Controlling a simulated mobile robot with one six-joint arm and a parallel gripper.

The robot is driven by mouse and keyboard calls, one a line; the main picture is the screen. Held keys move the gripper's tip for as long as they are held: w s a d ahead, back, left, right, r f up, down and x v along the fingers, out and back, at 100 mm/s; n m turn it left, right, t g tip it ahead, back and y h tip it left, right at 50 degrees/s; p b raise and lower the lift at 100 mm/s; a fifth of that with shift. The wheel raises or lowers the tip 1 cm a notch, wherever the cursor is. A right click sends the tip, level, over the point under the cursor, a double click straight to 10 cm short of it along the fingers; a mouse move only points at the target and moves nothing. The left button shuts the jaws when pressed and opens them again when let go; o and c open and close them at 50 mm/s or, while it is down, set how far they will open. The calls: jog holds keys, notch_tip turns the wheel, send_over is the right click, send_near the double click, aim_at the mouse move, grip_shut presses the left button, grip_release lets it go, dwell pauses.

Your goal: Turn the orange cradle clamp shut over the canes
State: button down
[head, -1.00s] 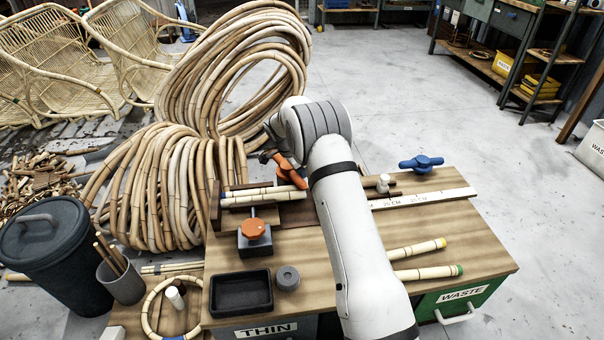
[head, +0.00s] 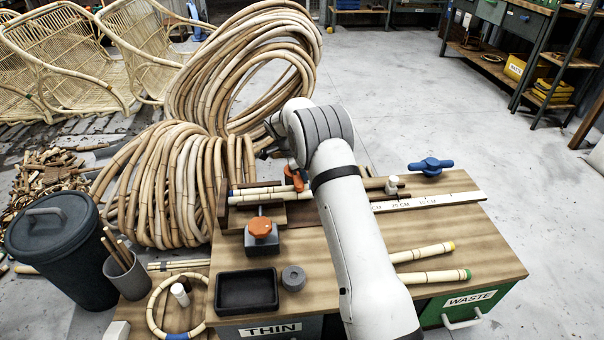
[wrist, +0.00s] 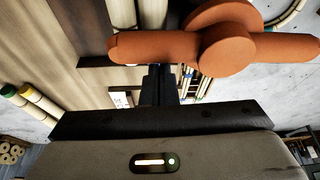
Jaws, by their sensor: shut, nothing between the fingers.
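The orange cradle clamp (head: 294,178) stands at the back of the bench, partly hidden behind my arm. In the wrist view its orange handle (wrist: 150,48) with a round hub lies crosswise over the pale canes (wrist: 153,12). In the head view the canes (head: 262,193) lie side by side in the wooden cradle. My gripper (head: 266,150) is beside the clamp, mostly hidden by its own wrist. In the wrist view my gripper (wrist: 160,72) has its fingers together and empty, close to the handle; I cannot tell whether they touch it.
An orange knob (head: 261,227) on a dark block and a black tray (head: 246,291) stand in front of the cradle. A blue clamp (head: 431,166) is at the back right. Two canes (head: 430,277) lie at the right. Large cane coils (head: 165,190) crowd the left.

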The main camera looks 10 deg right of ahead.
jog(key=shift+d, duration=0.3)
notch_tip(320, 180, up, 10)
jog(key=p, duration=0.3)
jog(key=shift+a, duration=0.1)
dwell(0.3)
jog(key=shift+r, duration=0.1)
